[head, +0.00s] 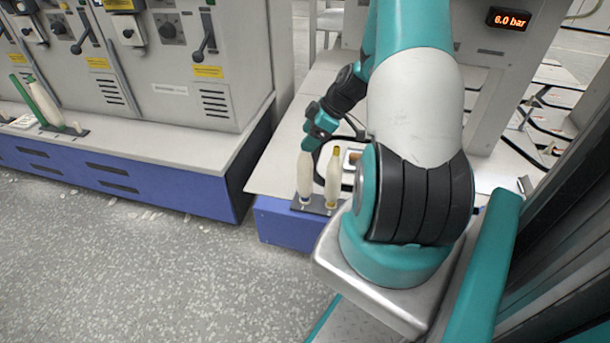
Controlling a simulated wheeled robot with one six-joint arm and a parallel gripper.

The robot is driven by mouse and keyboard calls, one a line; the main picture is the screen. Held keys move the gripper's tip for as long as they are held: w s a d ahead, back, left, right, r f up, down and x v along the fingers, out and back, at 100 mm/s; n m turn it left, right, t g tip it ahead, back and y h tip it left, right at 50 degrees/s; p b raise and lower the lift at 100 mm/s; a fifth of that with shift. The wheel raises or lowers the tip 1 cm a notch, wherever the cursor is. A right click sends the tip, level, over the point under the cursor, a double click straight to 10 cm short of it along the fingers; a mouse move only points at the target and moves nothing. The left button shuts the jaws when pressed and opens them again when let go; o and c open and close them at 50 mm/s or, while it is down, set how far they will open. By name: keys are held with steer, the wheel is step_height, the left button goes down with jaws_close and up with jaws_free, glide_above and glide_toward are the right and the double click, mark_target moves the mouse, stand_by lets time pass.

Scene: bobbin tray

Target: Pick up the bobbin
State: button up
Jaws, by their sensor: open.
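Two cream bobbins stand upright side by side on a small dark tray (318,208) at the front edge of the right-hand bench. The right bobbin (333,182) has a yellow tip and a yellow base. My gripper (307,147) is open and comes down from the upper right, just above or at the top of the left bobbin. Its fingers are small and partly hidden by the wrist, so I cannot tell whether they touch the bobbin.
Another tray on the left bench holds a green bobbin (42,101) and a cream bobbin (40,95), both tilted. Machine cabinets (165,60) stand behind that bench. A black cable loops behind the right-hand tray. Grey floor (130,270) is open in front, with pale scraps near the left bench.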

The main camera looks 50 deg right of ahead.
steer(key=b, duration=0.2)
glide_above(305, 173)
steer(key=w+d, duration=0.1)
steer(key=w, duration=0.1)
steer(key=f, duration=0.5)
steer(key=shift+w+d, duration=0.1)
steer(key=shift+d, duration=0.1)
steer(key=shift+r, duration=0.15)
jaws_close()
steer(key=shift+r, duration=0.1)
